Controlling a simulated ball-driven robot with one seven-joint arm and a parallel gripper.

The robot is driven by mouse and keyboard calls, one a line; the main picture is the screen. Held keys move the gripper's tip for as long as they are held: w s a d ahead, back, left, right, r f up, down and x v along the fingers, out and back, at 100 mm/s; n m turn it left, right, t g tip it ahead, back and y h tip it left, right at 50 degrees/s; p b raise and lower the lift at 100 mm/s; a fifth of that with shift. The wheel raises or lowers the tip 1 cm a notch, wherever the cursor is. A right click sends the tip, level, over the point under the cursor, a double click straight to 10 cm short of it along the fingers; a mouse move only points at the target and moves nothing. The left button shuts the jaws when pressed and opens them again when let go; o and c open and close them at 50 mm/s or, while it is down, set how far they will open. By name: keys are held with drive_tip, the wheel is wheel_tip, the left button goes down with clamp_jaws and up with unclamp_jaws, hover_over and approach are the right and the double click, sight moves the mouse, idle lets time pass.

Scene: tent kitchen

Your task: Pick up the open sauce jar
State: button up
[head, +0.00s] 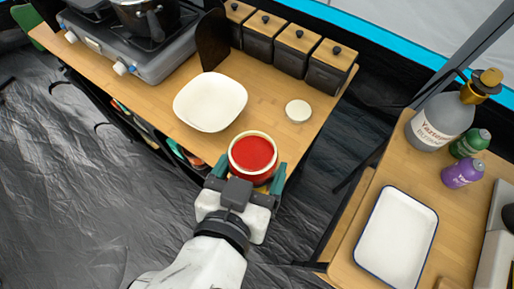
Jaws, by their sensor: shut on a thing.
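The open sauce jar (253,153) shows red sauce inside a cream rim, near the front right corner of the wooden table. My gripper (248,172) reaches it from the front, with one green finger on each side of the jar. The fingers are shut on the jar. The lower part of the jar is hidden by the gripper and its own rim, so I cannot tell whether it touches the table. A small round cream lid (298,111) lies flat on the table, behind and to the right of the jar.
A white bowl (210,102) stands close behind the jar to the left. Dark canisters with wooden lids (295,50) line the back. A stove (140,45) with a pot is at the far left. A second table at right holds a white tray (396,237) and several bottles (442,122).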

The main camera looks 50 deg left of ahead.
drive_tip(key=shift+v, duration=2.55)
drive_tip(key=shift+w+d+r, duration=0.1)
drive_tip(key=shift+d, duration=0.1)
